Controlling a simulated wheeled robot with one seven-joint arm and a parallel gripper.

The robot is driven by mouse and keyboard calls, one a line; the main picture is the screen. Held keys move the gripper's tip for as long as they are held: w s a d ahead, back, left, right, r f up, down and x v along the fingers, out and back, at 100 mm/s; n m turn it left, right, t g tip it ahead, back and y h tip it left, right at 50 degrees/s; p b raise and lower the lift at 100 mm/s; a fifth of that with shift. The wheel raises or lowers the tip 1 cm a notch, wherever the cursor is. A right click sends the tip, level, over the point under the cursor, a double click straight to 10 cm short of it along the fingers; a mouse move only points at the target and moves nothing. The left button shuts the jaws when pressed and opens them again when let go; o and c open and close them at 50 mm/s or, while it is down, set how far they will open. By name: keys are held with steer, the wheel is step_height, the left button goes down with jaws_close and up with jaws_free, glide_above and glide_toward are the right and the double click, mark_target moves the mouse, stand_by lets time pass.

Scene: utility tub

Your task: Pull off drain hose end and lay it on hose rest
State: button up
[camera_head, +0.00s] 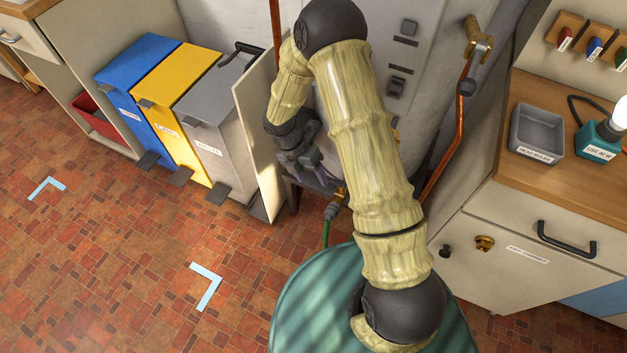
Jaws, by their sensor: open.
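A green drain hose (326,233) hangs low in the middle, just above my green base. Its end, a dull green connector (331,210), meets a brass fitting (341,196) and appears joined to it. My gripper (311,173) points down, up and to the left of the hose end and apart from it in the picture. It is open, and I see nothing held in it. My arm covers part of the pale panel behind the fitting. The lower hose is hidden behind my base. I cannot make out the hose rest.
A pale upright board or open door (259,135) stands just left of my gripper. Blue, yellow and grey bins (215,105) stand beyond it. A copper pipe (447,140) and a cabinet (520,250) are at the right.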

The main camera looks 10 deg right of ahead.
mark_target(329, 210)
steer(key=b+x, duration=0.4)
steer(key=x, duration=1.3)
steer(key=shift+f, duration=0.25)
steer(key=c, duration=1.1)
steer(key=shift+s+a, duration=0.75)
steer(key=shift+s, duration=0.3)
steer(key=shift+s+a, duration=0.8)
steer(key=shift+s, duration=0.25)
